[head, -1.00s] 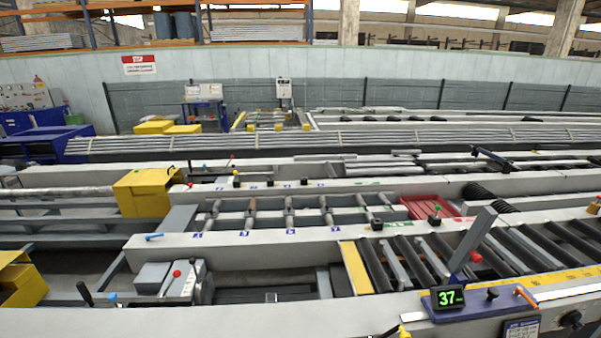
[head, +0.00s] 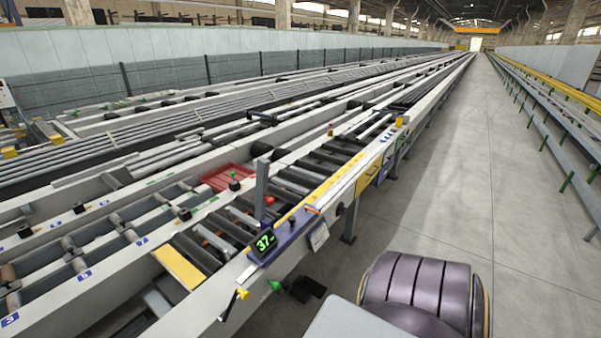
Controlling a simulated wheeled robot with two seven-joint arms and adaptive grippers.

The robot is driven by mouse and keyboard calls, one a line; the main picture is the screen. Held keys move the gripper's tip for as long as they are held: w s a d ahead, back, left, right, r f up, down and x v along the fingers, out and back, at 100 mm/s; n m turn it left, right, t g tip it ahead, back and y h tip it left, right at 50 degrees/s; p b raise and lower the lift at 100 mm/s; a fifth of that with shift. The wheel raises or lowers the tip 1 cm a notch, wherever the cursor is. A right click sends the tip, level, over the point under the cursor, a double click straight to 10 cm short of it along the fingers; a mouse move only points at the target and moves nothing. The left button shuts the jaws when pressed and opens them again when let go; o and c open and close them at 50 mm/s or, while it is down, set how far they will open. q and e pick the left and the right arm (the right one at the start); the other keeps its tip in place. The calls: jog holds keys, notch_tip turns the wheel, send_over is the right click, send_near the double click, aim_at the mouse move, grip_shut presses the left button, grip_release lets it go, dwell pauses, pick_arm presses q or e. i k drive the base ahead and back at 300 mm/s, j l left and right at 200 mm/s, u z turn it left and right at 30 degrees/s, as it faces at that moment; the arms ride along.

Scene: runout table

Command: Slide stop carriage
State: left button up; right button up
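The stop carriage (head: 285,235) is a blue-violet body on the near rail of the runout table, in the middle of the head view. An orange handle (head: 312,210) and a black knob sit on the carriage's far end. Neither of my grippers is in view.
A yellow scale strip (head: 335,180) runs along the rail beyond the carriage. Dark rollers (head: 325,157) fill the table bed. A red tray (head: 228,177) lies farther left. Yellow and green knobs stick out below the near edge. The concrete aisle (head: 440,170) on the right is clear.

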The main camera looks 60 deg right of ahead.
aim_at(265, 247)
jog(key=z, duration=1.65)
